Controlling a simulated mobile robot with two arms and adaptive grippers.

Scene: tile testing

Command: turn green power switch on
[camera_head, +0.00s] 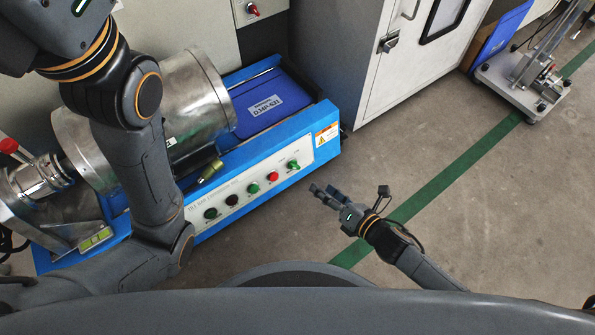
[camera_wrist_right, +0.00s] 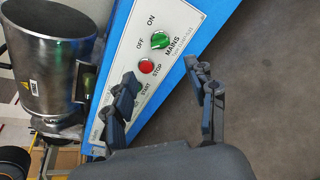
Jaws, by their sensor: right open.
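The green power switch (camera_head: 293,165) sits at the right end of the white control panel on the blue machine. It also shows in the right wrist view as a green knob (camera_wrist_right: 160,40) between the labels OFF and ON, above the word MAINS. Its white mark points toward the OFF side. My right gripper (camera_head: 325,193) is open and empty, just right of and in front of the panel, apart from the switch. In the right wrist view its two fingers (camera_wrist_right: 168,90) stand wide apart, with the knob beyond them. My left gripper is out of view; only my left arm shows.
A red button (camera_wrist_right: 146,67) sits beside the switch, with more buttons along the panel (camera_head: 245,190). A steel drum (camera_head: 185,105) and a blue plate (camera_head: 268,103) are on the machine. A grey cabinet (camera_head: 400,75) stands behind.

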